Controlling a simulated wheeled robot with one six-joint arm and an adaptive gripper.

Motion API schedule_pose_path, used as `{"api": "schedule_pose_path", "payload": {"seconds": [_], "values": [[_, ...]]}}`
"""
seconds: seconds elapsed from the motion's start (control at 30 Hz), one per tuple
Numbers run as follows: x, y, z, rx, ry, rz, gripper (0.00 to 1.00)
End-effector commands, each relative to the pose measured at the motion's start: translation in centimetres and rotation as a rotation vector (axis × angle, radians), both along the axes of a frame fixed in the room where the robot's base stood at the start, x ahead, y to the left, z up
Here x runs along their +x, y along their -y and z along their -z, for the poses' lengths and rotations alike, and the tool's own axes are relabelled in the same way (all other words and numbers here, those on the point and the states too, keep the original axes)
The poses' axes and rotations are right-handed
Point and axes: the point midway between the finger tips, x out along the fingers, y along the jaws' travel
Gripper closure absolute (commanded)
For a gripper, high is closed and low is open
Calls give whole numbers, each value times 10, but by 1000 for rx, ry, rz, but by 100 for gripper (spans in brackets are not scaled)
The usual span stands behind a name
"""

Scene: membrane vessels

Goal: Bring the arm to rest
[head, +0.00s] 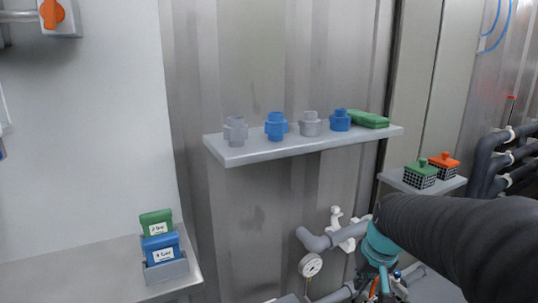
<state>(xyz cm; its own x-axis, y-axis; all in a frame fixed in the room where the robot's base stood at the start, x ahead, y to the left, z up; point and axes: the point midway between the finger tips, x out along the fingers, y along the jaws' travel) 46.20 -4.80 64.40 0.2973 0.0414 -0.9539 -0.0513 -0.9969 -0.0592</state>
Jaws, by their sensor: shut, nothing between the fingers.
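My arm in its black ribbed sleeve (460,235) reaches in from the lower right. It ends in a teal part, and my gripper (383,283) points down below it near the bottom edge. The gripper is shut and small in the picture, with no object seen in it. It appears in front of the grey pipework, and I cannot tell how far it is from the pipes.
A wall shelf (235,156) carries grey and blue fittings and a green pad (368,119). A lower shelf (398,181) at right holds green-topped and orange-topped baskets. A pipe elbow (313,240) and gauge (311,265) are left of my gripper. Green and blue labelled packs stand in a holder (166,270).

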Motion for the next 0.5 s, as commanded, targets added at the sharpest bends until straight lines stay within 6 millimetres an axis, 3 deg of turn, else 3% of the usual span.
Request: {"api": "schedule_pose_path", "payload": {"seconds": [0.03,0.2,0.4,0.5], "values": [[-19,-5,-4,-4,-1,12,100],[-77,-19,-9,-20,-4,46,100],[-132,-31,-14,-49,40,27,100],[-150,-35,-18,-62,82,1,100]]}}
